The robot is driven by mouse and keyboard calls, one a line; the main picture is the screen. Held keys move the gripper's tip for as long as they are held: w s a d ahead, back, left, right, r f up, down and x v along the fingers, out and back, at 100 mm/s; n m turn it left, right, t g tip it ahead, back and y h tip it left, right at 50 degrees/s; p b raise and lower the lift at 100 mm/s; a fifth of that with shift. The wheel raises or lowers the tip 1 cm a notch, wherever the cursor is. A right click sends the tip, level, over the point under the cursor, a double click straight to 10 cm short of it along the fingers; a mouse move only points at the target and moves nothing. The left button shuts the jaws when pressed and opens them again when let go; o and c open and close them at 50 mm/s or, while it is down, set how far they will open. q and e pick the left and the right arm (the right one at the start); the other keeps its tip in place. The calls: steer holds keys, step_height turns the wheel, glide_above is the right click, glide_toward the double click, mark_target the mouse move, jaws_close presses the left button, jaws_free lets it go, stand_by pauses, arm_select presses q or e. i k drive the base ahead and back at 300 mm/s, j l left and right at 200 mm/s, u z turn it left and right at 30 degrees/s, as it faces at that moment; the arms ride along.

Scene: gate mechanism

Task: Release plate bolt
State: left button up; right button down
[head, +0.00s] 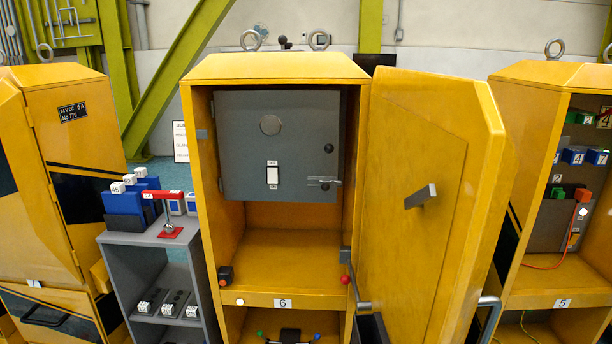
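The grey plate (245,140) closes off the upper part of the open yellow cabinet numbered 6. A small metallic bolt (323,182) lies horizontally at the plate's lower right edge, near the cabinet's right inner wall. Whether its tip sits in a catch is too small to tell. Neither of my grippers can be made out in the head view.
The yellow cabinet door (425,150) stands open to the right, with a grey handle (420,196). A lever with a red ball (345,280) is at the cabinet's lower right. A grey shelf unit (150,238) stands left. The space below the plate is mostly empty.

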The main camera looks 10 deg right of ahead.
mark_target(325, 185)
steer(key=i+j, duration=0.25)
steer(key=i, duration=0.15)
steer(key=i+j, duration=0.3)
steer(key=i, duration=0.15)
